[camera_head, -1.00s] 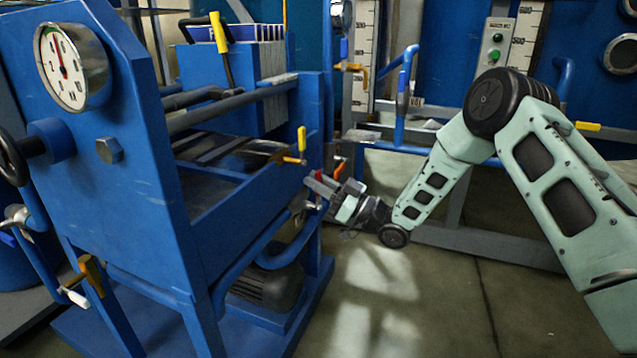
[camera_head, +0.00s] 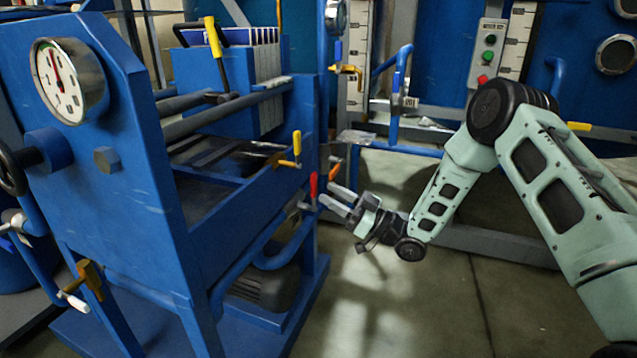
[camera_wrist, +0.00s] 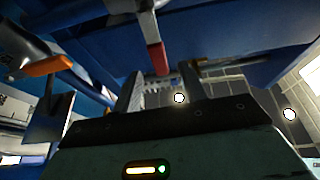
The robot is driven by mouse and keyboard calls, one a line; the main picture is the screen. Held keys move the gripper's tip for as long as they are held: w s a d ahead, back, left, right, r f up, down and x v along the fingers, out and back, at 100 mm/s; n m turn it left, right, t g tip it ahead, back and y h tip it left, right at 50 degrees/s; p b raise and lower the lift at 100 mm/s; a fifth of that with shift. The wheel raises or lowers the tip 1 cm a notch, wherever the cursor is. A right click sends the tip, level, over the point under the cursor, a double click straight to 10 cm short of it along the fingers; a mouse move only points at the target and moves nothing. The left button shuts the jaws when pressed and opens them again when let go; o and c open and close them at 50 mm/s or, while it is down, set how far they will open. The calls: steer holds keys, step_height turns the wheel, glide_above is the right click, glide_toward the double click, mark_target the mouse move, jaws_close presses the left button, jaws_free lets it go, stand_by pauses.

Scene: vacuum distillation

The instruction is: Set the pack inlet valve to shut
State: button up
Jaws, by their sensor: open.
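Which valve is the pack inlet valve is not marked. A red lever handle (camera_head: 313,187) stands near-vertical at the blue press's right corner. My gripper (camera_head: 329,194) is open and empty just right of it, its fingers pointing at that corner. In the wrist view the red handle tip (camera_wrist: 157,58) shows beyond and between my open fingers (camera_wrist: 160,85), apparently not gripped. A yellow lever (camera_head: 297,145) stands upright on the press's side rail. An orange lever (camera_head: 336,168) is just behind the red one and also shows in the wrist view (camera_wrist: 50,66).
The blue press (camera_head: 150,170) with its gauge (camera_head: 57,80) fills the left. A yellow-and-black lever (camera_head: 215,50) stands at its plate pack. A blue pipe frame (camera_head: 398,100) is behind my arm. The floor (camera_head: 385,300) below my gripper is clear.

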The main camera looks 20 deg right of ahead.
steer(key=p+v, duration=0.2)
steer(key=v, duration=1)
steer(key=shift+p, duration=0.35)
